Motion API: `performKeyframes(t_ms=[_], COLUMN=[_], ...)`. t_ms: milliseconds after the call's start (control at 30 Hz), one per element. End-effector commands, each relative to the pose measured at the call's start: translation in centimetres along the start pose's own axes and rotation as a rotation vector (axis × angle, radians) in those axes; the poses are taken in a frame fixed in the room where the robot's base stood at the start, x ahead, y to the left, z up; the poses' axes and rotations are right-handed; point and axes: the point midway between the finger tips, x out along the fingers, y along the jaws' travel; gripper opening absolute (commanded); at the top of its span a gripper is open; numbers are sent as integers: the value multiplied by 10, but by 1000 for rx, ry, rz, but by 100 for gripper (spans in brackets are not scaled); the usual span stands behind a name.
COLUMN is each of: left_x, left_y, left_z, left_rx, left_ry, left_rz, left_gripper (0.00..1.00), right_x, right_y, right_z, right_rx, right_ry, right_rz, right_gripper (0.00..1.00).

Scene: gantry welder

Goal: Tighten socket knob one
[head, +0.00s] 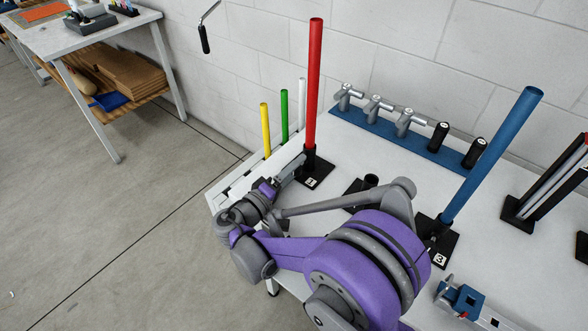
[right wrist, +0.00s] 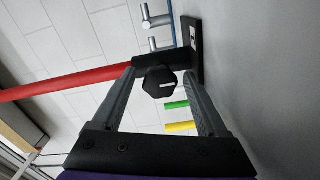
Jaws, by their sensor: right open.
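Socket one (head: 312,183) is a black base with a "1" label on the white table, and a red pole (head: 315,85) stands upright in it. Its black knob (right wrist: 160,81) shows in the right wrist view, between the two fingers of my right gripper (right wrist: 160,75). The fingers are open, with a visible gap on each side of the knob. In the head view my right gripper (head: 298,163) is at the left side of socket one, and the knob is hidden there. My left gripper is not in view.
An empty-looking socket (head: 371,181) is partly hidden behind my right arm. A tilted blue pole (head: 490,155) stands in the socket labelled 3 (head: 440,259). Yellow (head: 265,128), green (head: 284,115) and white poles stand behind. A blue rack (head: 400,137) holds clamps and black handles.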

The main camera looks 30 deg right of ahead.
Motion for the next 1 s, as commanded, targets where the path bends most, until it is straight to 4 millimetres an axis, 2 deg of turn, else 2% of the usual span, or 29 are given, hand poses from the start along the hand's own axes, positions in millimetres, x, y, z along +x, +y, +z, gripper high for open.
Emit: performKeyframes(t_ms=[133,233,500,700,1000], left_x=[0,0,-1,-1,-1], left_y=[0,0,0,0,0], left_z=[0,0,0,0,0], left_rx=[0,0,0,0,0], left_ry=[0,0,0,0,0], left_rz=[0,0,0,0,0], left_gripper=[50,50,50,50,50], right_x=[-5,-17,-72,-100,-108], right_y=[0,0,0,0,0], right_z=[0,-1,-1,-1,0], right_rx=[0,0,1,0,0], right_ry=[2,3,4,2,-1], right_rz=[-1,-1,-2,-1,0], right_gripper=[76,76,76,76,76])
